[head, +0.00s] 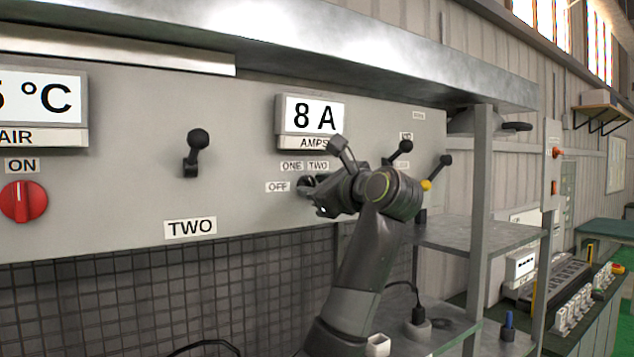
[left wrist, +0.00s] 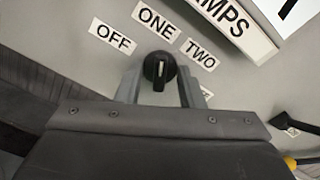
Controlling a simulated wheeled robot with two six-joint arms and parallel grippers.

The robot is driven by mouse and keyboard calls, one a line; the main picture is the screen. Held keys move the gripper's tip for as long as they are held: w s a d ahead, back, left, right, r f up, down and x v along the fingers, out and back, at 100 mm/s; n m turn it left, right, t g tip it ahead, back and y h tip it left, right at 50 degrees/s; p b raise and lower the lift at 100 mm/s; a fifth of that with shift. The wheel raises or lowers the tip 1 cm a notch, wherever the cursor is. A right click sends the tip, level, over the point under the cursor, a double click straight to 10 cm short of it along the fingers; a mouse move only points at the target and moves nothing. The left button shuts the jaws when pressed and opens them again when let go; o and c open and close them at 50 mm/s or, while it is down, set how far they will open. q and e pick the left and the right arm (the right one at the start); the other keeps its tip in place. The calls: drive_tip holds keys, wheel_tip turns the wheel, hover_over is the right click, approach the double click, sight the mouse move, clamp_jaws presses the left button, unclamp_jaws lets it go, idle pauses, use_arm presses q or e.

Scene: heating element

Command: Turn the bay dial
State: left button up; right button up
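The bay dial (left wrist: 159,68) is a small black knob with a pale line on its grip, on a grey panel. Labels OFF (left wrist: 113,39), ONE (left wrist: 157,22) and TWO (left wrist: 200,53) fan around its upper side. I cannot tell for sure which label it points to. My left gripper (left wrist: 160,90) is open, with one finger on each side of the dial; contact is not clear. In the head view my left gripper (head: 320,194) reaches the panel below the AMPS display and covers most of the dial. My right gripper is not in view.
The AMPS display (head: 312,116) reads 8 A. A black ball lever (head: 196,152) is left of the dial, and more levers (head: 402,151) are close to its right. A red switch (head: 23,201) is far left. A metal shelf frame (head: 482,200) stands right of my arm.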

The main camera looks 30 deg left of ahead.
use_arm(q)
drive_tip(key=shift+d, duration=0.1)
drive_tip(key=shift+c, duration=0.4)
clamp_jaws()
drive_tip(key=shift+m, duration=0.4)
drive_tip(key=m, duration=1.1)
drive_tip(key=shift+w+p, duration=0.15)
drive_tip(key=shift+p, duration=0.2)
drive_tip(key=shift+o, duration=0.4)
unclamp_jaws()
